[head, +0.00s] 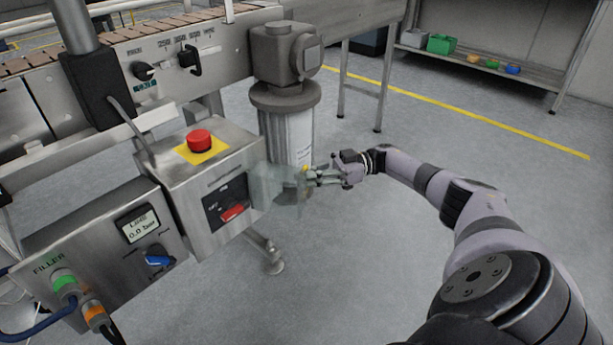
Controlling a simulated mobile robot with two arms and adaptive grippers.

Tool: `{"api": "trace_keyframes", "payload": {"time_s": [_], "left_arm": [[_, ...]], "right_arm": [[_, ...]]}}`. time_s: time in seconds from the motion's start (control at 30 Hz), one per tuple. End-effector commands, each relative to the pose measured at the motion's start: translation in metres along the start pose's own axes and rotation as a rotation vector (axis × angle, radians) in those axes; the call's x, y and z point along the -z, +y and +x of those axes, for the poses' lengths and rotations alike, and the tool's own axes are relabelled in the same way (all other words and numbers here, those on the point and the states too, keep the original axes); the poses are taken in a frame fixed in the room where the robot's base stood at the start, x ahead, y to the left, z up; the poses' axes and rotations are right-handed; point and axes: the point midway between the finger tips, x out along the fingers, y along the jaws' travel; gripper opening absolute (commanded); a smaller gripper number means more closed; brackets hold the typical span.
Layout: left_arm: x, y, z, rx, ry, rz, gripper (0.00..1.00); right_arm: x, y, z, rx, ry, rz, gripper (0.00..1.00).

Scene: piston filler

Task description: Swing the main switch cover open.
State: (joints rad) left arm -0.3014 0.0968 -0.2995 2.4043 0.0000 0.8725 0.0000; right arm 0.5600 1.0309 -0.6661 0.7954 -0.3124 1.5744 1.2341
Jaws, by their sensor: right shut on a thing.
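The main switch (232,212) is a red handle on a dark plate on the front of the steel switch box (187,208). Its clear, faintly greenish cover (283,193) stands out to the right of the switch, swung away from the plate. The switch face shows uncovered. My right gripper (307,178) comes in from the right and is shut on the outer edge of the cover. The fingertips are small and partly blend with the cover. My left gripper is not in view.
A red emergency button (200,140) on a yellow plate sits on top of the box. The filler panel (105,250) with a gauge and blue knob is at lower left. A motor on a column (285,105) stands behind the cover. The floor to the right is open.

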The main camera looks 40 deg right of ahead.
Motion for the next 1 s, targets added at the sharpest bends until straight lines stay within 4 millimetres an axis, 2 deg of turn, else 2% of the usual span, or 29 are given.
{"api": "trace_keyframes", "payload": {"time_s": [0.17,0.53,0.9,1.0], "left_arm": [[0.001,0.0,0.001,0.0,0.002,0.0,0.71],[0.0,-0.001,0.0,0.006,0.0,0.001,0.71],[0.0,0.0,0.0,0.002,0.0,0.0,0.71],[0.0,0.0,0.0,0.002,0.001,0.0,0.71]], "right_arm": [[0.0,0.0,0.0,0.001,-0.001,0.002,0.16],[0.0,0.0,-0.004,0.0,0.0,0.0,0.16],[0.0,0.001,-0.053,-0.003,0.001,0.001,0.16],[-0.001,0.002,-0.06,-0.003,-0.001,0.0,0.16]]}}
